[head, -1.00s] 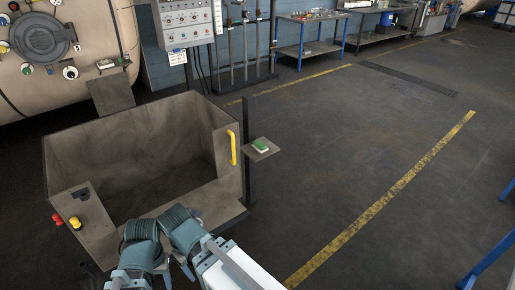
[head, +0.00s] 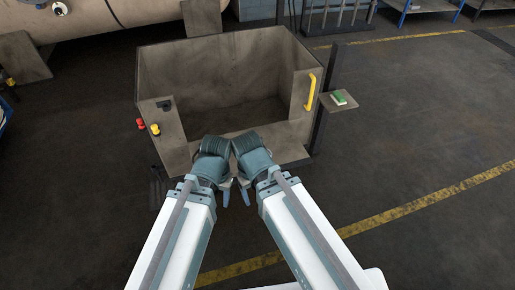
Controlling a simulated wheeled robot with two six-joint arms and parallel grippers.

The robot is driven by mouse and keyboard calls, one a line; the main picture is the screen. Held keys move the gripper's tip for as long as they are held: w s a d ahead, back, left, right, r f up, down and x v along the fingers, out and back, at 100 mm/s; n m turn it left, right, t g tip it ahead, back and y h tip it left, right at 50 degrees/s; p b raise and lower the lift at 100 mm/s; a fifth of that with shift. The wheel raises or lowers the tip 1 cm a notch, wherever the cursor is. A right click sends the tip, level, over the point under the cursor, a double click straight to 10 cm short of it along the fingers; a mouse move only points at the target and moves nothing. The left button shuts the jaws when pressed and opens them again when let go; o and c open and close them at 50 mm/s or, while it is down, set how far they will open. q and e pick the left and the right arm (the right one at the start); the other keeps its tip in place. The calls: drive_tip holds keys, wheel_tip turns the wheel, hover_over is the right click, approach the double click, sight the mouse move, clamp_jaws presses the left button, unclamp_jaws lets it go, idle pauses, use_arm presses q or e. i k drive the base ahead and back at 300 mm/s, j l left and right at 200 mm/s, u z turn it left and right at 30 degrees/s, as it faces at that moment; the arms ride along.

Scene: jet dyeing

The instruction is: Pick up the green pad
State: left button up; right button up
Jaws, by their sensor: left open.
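The green pad (head: 339,96) lies with a white layer under it on a small grey shelf (head: 343,106) fixed to a dark post. My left gripper (head: 226,194) hangs low in the middle of the head view, left of the pad and well apart from it. It is open, and I see nothing in it. My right gripper (head: 246,194) is close beside it, also left of and nearer than the pad. My wrists hide much of both grippers, and the right one's jaws are too hidden to judge.
A large open grey bin (head: 165,80) stands ahead, with a yellow handle (head: 310,92) on its right side near the post (head: 323,105). Red and yellow buttons sit at its left corner. Clear dark floor with a yellow line (head: 410,205) lies to the right.

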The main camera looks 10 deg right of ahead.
sight(339, 99)
drive_tip(key=i+l, duration=0.15)
drive_tip(key=i, duration=0.25)
drive_tip(key=i+l, duration=0.3)
drive_tip(key=l, duration=0.15)
drive_tip(key=i+l+u, duration=0.15)
drive_tip(key=i+l, duration=0.35)
drive_tip(key=l, duration=0.25)
drive_tip(key=i+l, duration=0.1)
drive_tip(key=l, duration=0.3)
drive_tip(key=i+l+u, duration=0.1)
drive_tip(key=l, duration=0.3)
drive_tip(key=i+l, duration=0.15)
drive_tip(key=l, duration=0.25)
drive_tip(key=i+l, duration=0.15)
drive_tip(key=l, duration=0.25)
